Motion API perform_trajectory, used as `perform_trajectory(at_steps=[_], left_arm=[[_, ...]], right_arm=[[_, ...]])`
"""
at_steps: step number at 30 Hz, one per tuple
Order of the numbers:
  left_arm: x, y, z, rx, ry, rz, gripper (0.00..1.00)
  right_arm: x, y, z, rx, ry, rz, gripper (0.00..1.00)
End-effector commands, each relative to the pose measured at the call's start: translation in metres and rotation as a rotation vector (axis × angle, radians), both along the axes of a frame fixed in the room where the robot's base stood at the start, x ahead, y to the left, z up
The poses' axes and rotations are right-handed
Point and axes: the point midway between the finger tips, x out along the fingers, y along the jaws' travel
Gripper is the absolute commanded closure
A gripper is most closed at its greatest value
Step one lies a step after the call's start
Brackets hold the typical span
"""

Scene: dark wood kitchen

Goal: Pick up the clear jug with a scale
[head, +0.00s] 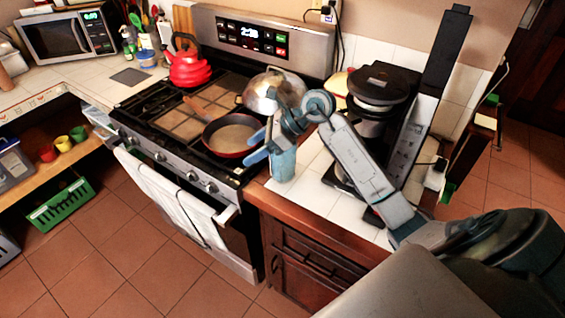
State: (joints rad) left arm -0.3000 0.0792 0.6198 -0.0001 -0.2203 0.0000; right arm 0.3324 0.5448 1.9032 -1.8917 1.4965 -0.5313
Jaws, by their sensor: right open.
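A bluish, see-through upright vessel (284,163), which looks like the jug, stands on the white tiled counter (316,196) near its left edge, just right of the stove. No scale marks can be made out on it at this size. My right gripper (257,146) has its two blue fingers apart and pointing left. It is at the vessel's upper left and partly covers its top in the picture. Nothing shows between the fingers, and I cannot tell whether they touch the vessel. My left gripper is not in view.
A red-rimmed frying pan (232,135) with a wooden handle and a shiny domed lid (272,90) sit on the stove, close to my right gripper. A red kettle (189,70) stands farther back. A black appliance (378,88) stands behind my right forearm. The counter's front strip is clear.

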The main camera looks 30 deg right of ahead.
Motion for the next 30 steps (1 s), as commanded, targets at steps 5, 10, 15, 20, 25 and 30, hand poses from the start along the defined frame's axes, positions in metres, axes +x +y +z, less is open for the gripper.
perform_trajectory(at_steps=[5,10,15,20,25,30], left_arm=[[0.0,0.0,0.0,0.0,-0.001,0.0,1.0],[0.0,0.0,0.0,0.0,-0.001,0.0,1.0],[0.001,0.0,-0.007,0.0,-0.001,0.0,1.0],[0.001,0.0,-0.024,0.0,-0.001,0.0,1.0],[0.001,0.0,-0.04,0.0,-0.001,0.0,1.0],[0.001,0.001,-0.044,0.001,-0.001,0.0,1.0]], right_arm=[[-0.002,-0.073,-0.008,-0.345,0.146,0.002,0.36],[-0.011,-0.111,-0.005,-0.498,0.252,-0.011,0.36],[-0.013,-0.118,-0.014,-0.529,0.28,-0.014,0.36],[-0.009,-0.112,-0.037,-0.526,0.279,-0.014,0.36],[-0.004,-0.106,-0.058,-0.525,0.278,-0.014,0.36],[-0.002,-0.103,-0.065,-0.526,0.278,-0.015,0.36]])
